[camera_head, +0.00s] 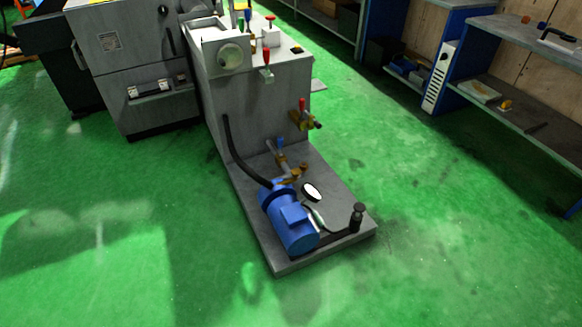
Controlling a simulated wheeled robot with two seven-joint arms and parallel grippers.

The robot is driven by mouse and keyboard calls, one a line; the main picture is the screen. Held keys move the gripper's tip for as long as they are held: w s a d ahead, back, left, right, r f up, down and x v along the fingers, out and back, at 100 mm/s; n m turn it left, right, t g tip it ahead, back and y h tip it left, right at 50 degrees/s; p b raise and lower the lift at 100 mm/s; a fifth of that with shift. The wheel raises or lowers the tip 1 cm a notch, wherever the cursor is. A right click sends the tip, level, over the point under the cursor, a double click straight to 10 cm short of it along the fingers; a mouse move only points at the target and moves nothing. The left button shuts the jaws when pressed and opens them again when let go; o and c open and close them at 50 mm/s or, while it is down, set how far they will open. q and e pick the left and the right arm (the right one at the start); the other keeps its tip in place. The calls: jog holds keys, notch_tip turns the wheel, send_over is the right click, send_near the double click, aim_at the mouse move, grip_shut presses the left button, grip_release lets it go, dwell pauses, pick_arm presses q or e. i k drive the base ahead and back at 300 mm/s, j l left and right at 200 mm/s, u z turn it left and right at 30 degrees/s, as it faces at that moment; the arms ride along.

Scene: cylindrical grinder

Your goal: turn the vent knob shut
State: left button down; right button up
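The cylindrical grinder (240,110) stands at the upper middle, with a low grey base plate (335,190) reaching toward me. A black upright knob (358,210) stands near the plate's right front corner; I cannot tell whether it is the vent knob, or whether it is open or shut. A brass valve with a red handle (302,106) sticks out from the grinder's side. A brass valve with a blue handle (281,146) sits lower, above the plate. Neither of my grippers is in view.
A workbench (530,75) with blue sides stands at the right. The green floor (440,240) is clear in front and to the right.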

aim_at(296, 172)
jog(key=i+l+u, duration=0.1)
jog(key=u, duration=0.3)
jog(key=i+l+u, duration=0.1)
jog(key=u, duration=0.35)
jog(key=i+l+u, duration=0.1)
jog(key=l+u, duration=0.15)
jog(key=u, duration=0.15)
